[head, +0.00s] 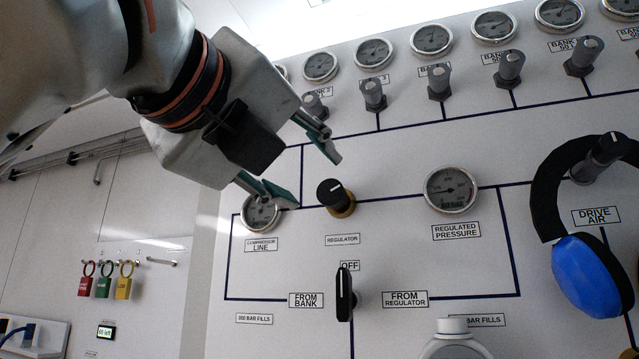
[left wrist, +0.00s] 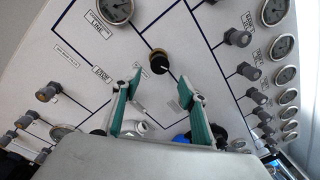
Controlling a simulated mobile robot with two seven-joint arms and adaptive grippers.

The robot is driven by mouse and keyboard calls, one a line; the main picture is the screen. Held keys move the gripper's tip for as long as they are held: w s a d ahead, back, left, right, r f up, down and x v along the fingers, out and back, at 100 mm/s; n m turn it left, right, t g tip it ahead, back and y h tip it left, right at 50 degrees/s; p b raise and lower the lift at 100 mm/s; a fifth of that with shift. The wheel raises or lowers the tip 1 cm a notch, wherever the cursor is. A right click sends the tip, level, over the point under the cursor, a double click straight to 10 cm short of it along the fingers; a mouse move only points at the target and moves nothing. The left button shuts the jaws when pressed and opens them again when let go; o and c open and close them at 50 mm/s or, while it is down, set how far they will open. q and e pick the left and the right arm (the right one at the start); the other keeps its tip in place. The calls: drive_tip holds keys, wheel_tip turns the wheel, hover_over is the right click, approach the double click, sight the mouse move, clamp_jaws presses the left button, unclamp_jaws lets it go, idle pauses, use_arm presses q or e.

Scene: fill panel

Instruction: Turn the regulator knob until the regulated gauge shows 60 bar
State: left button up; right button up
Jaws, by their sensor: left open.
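The regulator knob (head: 335,195) is black with a white mark and a brass-coloured base, on the white panel. It also shows in the left wrist view (left wrist: 158,62), just beyond and between the fingertips. My left gripper (head: 312,178) is open and empty, its green-lined fingers pointing at the panel just up and left of the knob; I see no contact. The regulated pressure gauge (head: 451,190) is right of the knob; its needle shows, but its reading is too small to tell. My right gripper is not in view.
A selector handle (head: 345,294) stands upright below the regulator at OFF. The compressor line gauge (head: 261,213) is partly behind a left finger. Bank valves (head: 438,82) line the top. Blue-cupped ear defenders (head: 592,275) hang from the drive air knob at the right.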

use_arm(q)
drive_tip(key=shift+v, duration=1.55)
idle(1.4)
